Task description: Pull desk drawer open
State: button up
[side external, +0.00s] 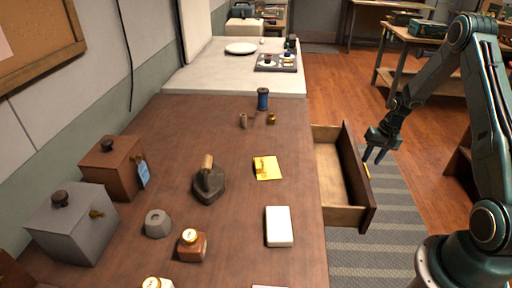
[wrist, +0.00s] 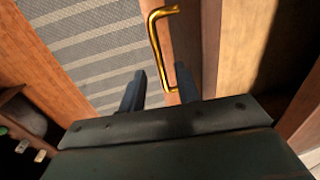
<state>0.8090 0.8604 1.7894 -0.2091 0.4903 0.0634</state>
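The desk drawer (side external: 345,205) stands pulled out from the right side of the brown desk, its inside empty. In the wrist view its wooden front (wrist: 187,45) runs up the middle. The gold handle (side external: 367,171) is on the drawer's outer face. In the wrist view the handle (wrist: 157,45) lies just beyond my fingertips, its near end close to the right finger. My gripper (side external: 374,156) is beside the drawer front, pointing down. In the wrist view my gripper (wrist: 161,84) has its two fingers apart with nothing held. I cannot tell whether a finger touches the handle.
The desktop (side external: 230,130) holds a flatiron (side external: 209,184), a yellow note (side external: 267,168), a white block (side external: 279,226), a blue spool (side external: 263,99) and boxes at the left. A striped rug (side external: 390,235) lies on the floor beside the drawer.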

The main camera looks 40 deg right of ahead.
aim_at(366, 168)
jog(key=shift+w+a+f, duration=0.1)
jog(key=shift+f, duration=0.7)
jog(key=shift+w+a+f, duration=0.1)
jog(key=shift+f, duration=0.65)
grip_shut()
